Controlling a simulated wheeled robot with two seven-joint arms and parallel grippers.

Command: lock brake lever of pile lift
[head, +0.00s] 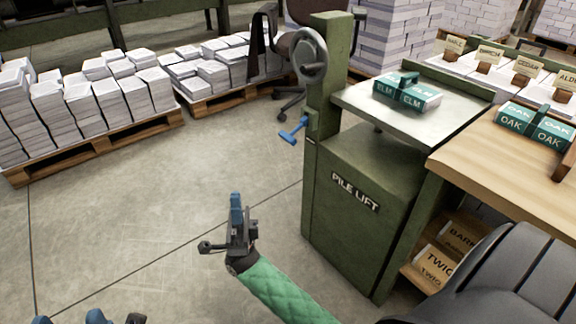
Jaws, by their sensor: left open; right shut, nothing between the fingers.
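The green pile lift (340,225) stands right of centre, with its name on the front. A blue brake lever (292,133) sticks out to the left and slightly down from its post, below a grey handwheel (310,56). My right gripper (236,204), on a green-sleeved arm, is shut and empty. It points up, in front of and below the lever in the picture, clearly apart from it. My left gripper (70,319) shows only its blue fingertips at the bottom left edge; it is open, and the rest is cut off.
The lift's platform (455,112) carries green ELM bundles (408,92). A wooden bench (500,175) with OAK bundles (535,124) adjoins on the right. A dark chair back (515,270) fills the lower right. Pallets of paper stacks (130,88) stand behind; the floor left of the lift is clear.

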